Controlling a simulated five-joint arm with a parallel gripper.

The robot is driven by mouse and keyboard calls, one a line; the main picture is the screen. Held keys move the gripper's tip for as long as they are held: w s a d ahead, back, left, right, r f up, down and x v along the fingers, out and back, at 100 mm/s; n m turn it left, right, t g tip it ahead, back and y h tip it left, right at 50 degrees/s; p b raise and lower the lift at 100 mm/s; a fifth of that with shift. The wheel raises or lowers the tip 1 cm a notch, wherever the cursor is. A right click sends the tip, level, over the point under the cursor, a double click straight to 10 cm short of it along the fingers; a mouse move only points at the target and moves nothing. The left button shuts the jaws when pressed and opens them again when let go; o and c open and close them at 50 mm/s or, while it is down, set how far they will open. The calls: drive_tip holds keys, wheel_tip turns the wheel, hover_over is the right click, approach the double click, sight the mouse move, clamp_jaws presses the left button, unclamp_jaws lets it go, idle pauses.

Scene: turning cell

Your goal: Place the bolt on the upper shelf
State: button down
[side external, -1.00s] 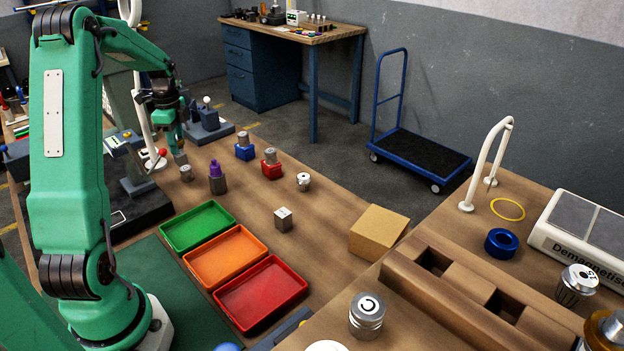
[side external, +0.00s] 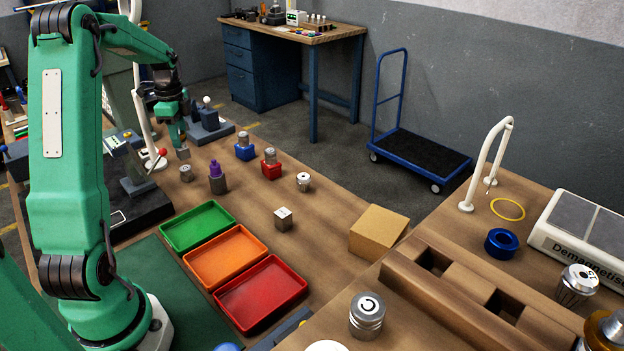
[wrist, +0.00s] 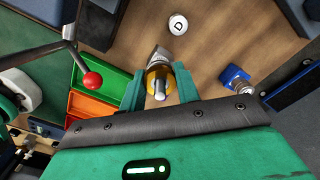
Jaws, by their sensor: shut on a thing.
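My gripper (wrist: 160,88) is shut on a metal piece, which I take to be the bolt (wrist: 160,72). It has a silver angular end, a gold-coloured collar and a silver shaft. In the side view my gripper (side external: 178,140) points down at the far left of the bench, with the grey end of the held piece (side external: 183,153) showing below it. The fingers hide part of the piece. I cannot make out an upper shelf in either view.
A silver cylinder (side external: 186,173) marked D (wrist: 177,24) stands near the gripper. A purple-topped part (side external: 217,178) and blue (side external: 245,152) and red (side external: 271,170) holders stand to its right. Green (side external: 197,227), orange and red trays lie in front. A red-knobbed lever (wrist: 91,79) is close by.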

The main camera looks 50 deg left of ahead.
drive_tip(key=w+d+r+n, duration=0.1)
drive_tip(key=w+d+r, duration=0.45)
drive_tip(key=d, duration=0.25)
drive_tip(key=w+d+r+n, duration=0.2)
drive_tip(key=w+d+r, duration=0.2)
drive_tip(key=w+d, duration=0.3)
drive_tip(key=d+r+n, duration=0.1)
drive_tip(key=d+r, duration=0.2)
drive_tip(key=d, duration=0.4)
drive_tip(key=w+d+r, duration=0.1)
drive_tip(key=d+r, duration=0.2)
drive_tip(key=d, duration=0.4)
drive_tip(key=d+r+n, duration=0.1)
drive_tip(key=d+r, duration=0.2)
drive_tip(key=d, duration=0.3)
drive_tip(key=shift+w+d+n, duration=0.2)
drive_tip(key=shift+d+n, duration=0.1)
drive_tip(key=shift+d, duration=0.1)
drive_tip(key=s+f+n, duration=0.3)
drive_tip(key=s+f, duration=0.3)
drive_tip(key=f, duration=0.7)
drive_tip(key=shift+s+f, duration=0.15)
drive_tip(key=shift+f, duration=0.15)
